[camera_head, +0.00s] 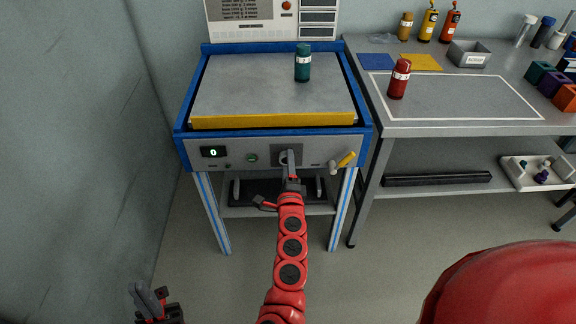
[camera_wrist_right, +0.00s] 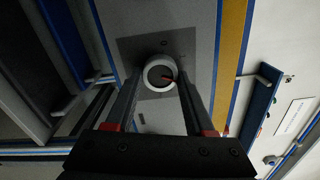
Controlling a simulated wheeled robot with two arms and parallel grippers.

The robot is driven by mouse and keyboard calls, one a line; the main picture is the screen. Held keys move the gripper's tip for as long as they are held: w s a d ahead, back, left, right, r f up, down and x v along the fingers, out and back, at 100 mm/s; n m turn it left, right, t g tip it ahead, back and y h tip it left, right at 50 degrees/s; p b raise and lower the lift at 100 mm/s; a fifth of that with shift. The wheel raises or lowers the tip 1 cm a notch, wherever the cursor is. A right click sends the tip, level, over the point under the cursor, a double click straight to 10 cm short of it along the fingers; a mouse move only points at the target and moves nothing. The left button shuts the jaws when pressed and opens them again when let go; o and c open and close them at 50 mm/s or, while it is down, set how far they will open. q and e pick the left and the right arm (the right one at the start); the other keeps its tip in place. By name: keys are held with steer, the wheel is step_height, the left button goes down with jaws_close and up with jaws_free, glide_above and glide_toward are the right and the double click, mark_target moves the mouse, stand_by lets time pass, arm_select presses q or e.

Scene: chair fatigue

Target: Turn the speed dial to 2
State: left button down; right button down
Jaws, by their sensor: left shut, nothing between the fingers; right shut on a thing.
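The speed dial (camera_head: 284,156) is on the grey front panel of the blue-framed machine, right of the green button. In the right wrist view the dial (camera_wrist_right: 159,73) is a round knob with a pale rim and a red pointer mark. My right gripper (camera_head: 290,163) is at the panel, shut on the dial, with one finger on each side of it. It partly hides the dial and its markings in the head view. My left gripper (camera_head: 149,300) is shut and empty, low at the left, away from the machine.
The panel has a display (camera_head: 213,152) reading 0, a green button (camera_head: 251,157) and a yellow-handled lever (camera_head: 346,160). A teal bottle (camera_head: 303,66) stands on the machine's plate. A red bottle (camera_head: 399,80) stands on the grey table at right.

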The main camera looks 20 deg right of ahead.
stand_by(0.4)
steer(key=shift+c, duration=1.3)
jaws_free()
steer(key=shift+s, duration=0.1)
steer(key=p+v, duration=0.1)
steer(key=v, duration=1.6)
steer(key=shift+s+r, duration=0.1)
steer(key=shift+s, duration=0.05)
